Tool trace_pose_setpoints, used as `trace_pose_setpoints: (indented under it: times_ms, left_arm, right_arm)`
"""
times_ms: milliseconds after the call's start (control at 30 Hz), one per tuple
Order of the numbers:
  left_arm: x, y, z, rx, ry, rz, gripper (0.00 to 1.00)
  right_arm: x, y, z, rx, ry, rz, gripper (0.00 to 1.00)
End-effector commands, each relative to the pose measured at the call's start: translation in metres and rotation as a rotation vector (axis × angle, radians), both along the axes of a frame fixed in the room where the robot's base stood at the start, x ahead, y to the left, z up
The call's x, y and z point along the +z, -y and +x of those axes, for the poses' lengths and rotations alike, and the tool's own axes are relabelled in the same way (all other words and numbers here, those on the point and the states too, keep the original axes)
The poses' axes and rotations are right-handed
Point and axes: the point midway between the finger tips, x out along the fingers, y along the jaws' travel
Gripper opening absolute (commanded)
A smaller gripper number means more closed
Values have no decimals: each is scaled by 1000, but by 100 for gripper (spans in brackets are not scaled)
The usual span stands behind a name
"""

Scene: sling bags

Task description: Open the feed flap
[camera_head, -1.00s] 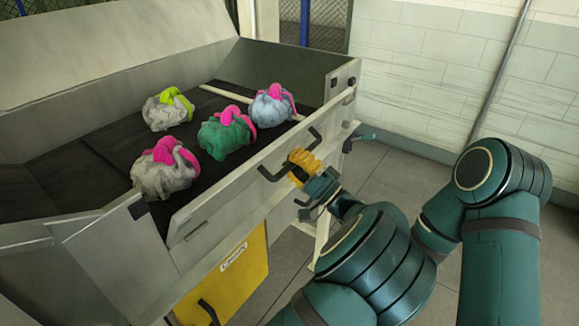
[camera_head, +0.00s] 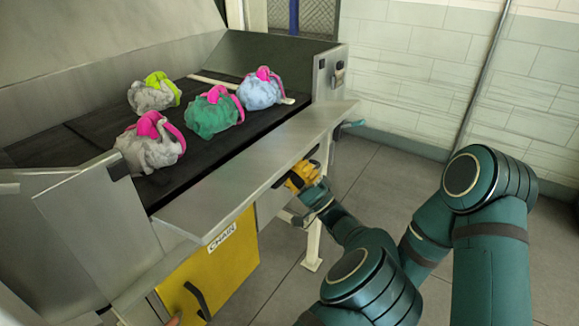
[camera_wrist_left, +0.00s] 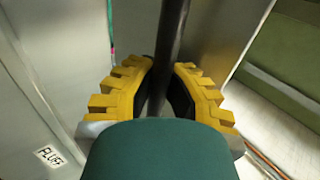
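The feed flap (camera_head: 255,165) is a long pale metal panel along the front of the feed table. It is folded outward and lies nearly flat, leaving the front of the table open. My left gripper (camera_head: 302,177), with yellow fingers, is below the flap's outer edge. In the left wrist view my left gripper (camera_wrist_left: 160,95) has its fingers closed around a dark bar handle (camera_wrist_left: 170,50). In the head view the handle is mostly hidden by the flap edge and the fingers. My right gripper is not in view.
Several sling bags, including a green one (camera_head: 212,112) and a light blue one (camera_head: 260,90), lie on the dark belt (camera_head: 165,190). Below the flap is a yellow door (camera_head: 215,265) with a dark handle. Open floor (camera_head: 385,165) lies to the right.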

Motion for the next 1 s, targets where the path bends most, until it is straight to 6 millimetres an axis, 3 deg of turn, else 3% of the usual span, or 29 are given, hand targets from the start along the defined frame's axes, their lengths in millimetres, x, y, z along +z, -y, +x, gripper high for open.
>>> trace_pose_setpoints:
  times_ms: [567, 600, 700, 1000]
  left_arm:
    - [-4, 6, -2, -10, 23, 30, 0]
    - [-4, 6, -2, -11, 23, 31, 15]
    - [-4, 5, -2, -9, 22, 30, 46]
    - [-3, 3, -1, -4, 21, 28, 46]
  right_arm:
    - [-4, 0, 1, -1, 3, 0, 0]
    - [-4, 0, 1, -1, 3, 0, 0]
    - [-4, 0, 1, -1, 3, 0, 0]
    - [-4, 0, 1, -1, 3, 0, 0]
